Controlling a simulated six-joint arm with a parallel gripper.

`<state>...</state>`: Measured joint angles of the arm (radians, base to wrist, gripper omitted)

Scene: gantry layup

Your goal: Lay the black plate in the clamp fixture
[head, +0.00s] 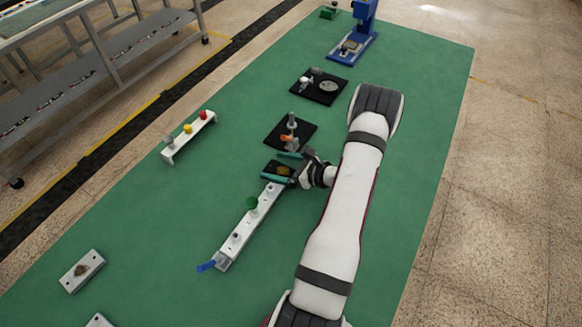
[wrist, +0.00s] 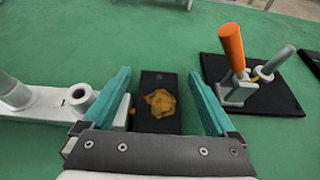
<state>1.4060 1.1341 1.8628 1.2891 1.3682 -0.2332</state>
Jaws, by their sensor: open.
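The black plate (wrist: 155,123) has a gold-brown patch on it. It lies between my gripper's teal fingers in the wrist view, with a visible gap on each side. In the head view the plate (head: 279,169) is partly covered by my gripper (head: 281,167). My gripper (wrist: 160,74) is open and holds nothing. The clamp fixture has a dark base (wrist: 280,101) and an upright orange handle (wrist: 231,47), to the right of the plate in the wrist view. In the head view the fixture (head: 303,130) is just beyond my gripper, and no plate is seen on it.
A white rail (head: 229,246) with several knobs and a blue end lever runs close beside the plate. Another black base (head: 321,97) with a round disc and a blue press (head: 352,47) stand farther away. A white stand (head: 189,140) with coloured knobs is on the left.

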